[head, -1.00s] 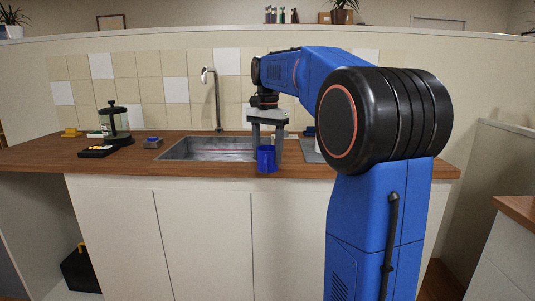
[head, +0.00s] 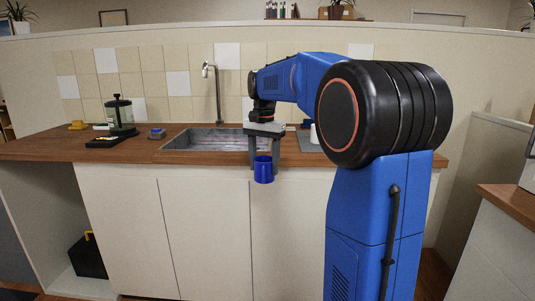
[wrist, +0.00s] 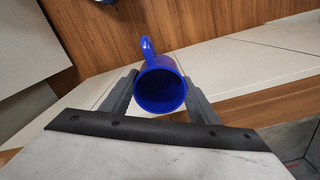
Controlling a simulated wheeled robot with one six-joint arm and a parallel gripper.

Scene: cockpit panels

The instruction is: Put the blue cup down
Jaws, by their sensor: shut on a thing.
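The blue cup (head: 264,172) is held between the two grey fingers of my gripper (head: 264,162), which is shut on it. In the head view the cup shows against the white cabinet fronts, just below the line of the counter's front edge. In the wrist view I look into the open top of the cup (wrist: 160,92), between the fingers of my gripper (wrist: 160,82). Its handle points to the top of that view, away from the counter. The cup looks upright and empty, and nothing seems to be under it at close range.
The wooden counter (head: 110,154) holds a sink (head: 215,142) with a tap (head: 217,95). A glass press (head: 119,114) and a dark scale (head: 106,142) stand at the left. Wooden floor (wrist: 200,20) shows in the wrist view.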

